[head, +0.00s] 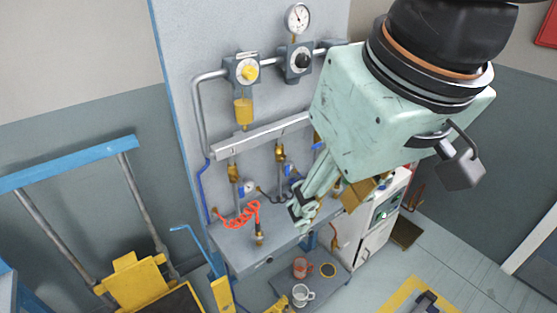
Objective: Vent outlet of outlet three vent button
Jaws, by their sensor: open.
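The pneumatic manifold bar (262,136) is a grey rail on the upright panel, with brass outlet drops below it. One brass outlet (234,172) hangs at the left and another outlet (280,152) to its right. I cannot make out the outlet three vent button. My pale green gripper (301,213) is open in front of the panel, low over the bench, right of the orange coiled hose. Nothing is seen between its fingers, and contact cannot be told.
The orange coiled hose (240,215) lies on the bench (232,241). Above are a yellow-knobbed valve (248,71), a regulator (299,60) and a round gauge (298,18). A red mug (301,267) and a white mug (302,295) stand on the lower shelf. A blue-framed cart (68,163) is at left.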

